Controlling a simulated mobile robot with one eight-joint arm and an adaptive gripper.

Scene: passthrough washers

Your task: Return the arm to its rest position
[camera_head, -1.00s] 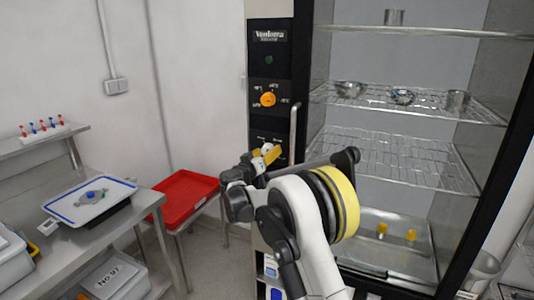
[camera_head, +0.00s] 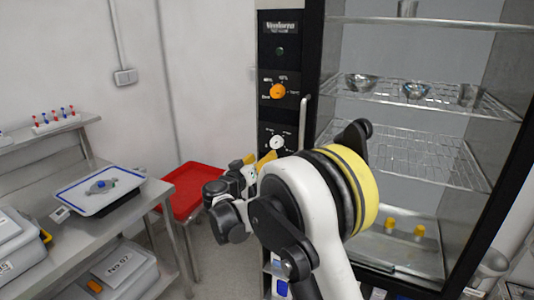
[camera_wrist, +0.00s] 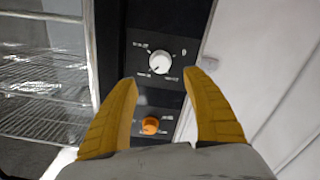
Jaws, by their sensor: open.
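My gripper (camera_wrist: 162,112) is open, with its two yellow fingers spread apart and nothing between them in the wrist view. In the head view my gripper (camera_head: 256,162) is partly hidden behind my own arm, in front of the cabinet's black control panel (camera_head: 279,98). In the wrist view a white knob (camera_wrist: 160,62) lies beyond the fingertips and an orange knob (camera_wrist: 150,125) shows between the fingers. The head view also shows the orange knob (camera_head: 278,91) and the white knob (camera_head: 277,142). I cannot tell the exact gap between fingers and panel.
The glass-fronted cabinet stands right, with wire shelves (camera_head: 425,160), metal bowls (camera_head: 361,82) and yellow pieces (camera_head: 419,231). Left are a steel bench (camera_head: 135,210) with a white tray (camera_head: 98,192), a red tray (camera_head: 192,178) and grey bins (camera_head: 117,275).

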